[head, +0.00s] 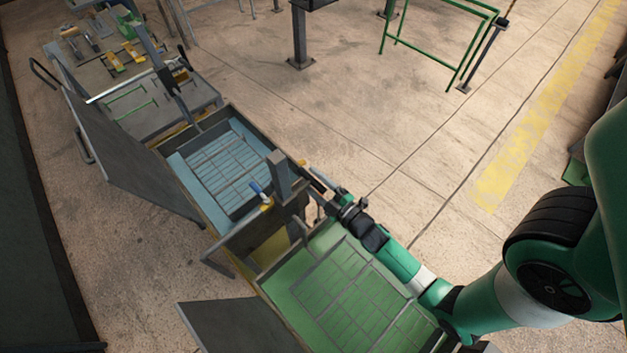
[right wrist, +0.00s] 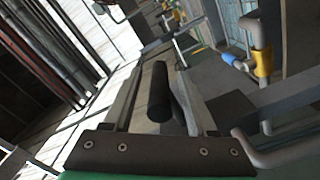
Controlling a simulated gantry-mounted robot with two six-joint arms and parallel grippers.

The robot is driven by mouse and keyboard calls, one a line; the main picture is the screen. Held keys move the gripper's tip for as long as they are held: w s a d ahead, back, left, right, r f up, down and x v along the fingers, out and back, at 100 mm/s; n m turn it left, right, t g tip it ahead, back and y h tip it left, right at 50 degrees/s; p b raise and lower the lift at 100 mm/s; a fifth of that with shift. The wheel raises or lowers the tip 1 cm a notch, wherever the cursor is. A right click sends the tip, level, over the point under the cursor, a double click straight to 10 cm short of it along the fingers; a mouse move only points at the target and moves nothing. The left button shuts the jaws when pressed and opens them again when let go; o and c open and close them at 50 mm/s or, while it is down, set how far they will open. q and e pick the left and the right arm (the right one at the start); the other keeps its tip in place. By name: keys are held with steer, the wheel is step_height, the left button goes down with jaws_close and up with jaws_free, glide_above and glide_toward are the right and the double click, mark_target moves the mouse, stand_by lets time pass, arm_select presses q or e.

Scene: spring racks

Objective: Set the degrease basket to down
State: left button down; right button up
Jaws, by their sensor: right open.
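A wire basket (head: 230,168) lies inside the blue tank and another wire basket (head: 350,300) lies inside the green tank. I cannot tell which one is the degrease basket. My right gripper (head: 326,193) is near the far right corner of the green tank, beside the grey post between the tanks. In the right wrist view, my right gripper (right wrist: 162,70) is open, and a dark round handle (right wrist: 160,95) appears between its fingers. Contact cannot be told. My left gripper is not in view.
A grey post (head: 280,178) and a blue-handled valve (head: 259,192) with yellow parts stand between the blue tank (head: 170,163) and green tank (head: 268,290). Open lids (head: 125,150) lean out on the left. A tool-covered bench (head: 195,100) stands beyond.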

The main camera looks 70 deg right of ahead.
jaws_close()
steer(key=shift+r, duration=0.2)
stand_by(1.2)
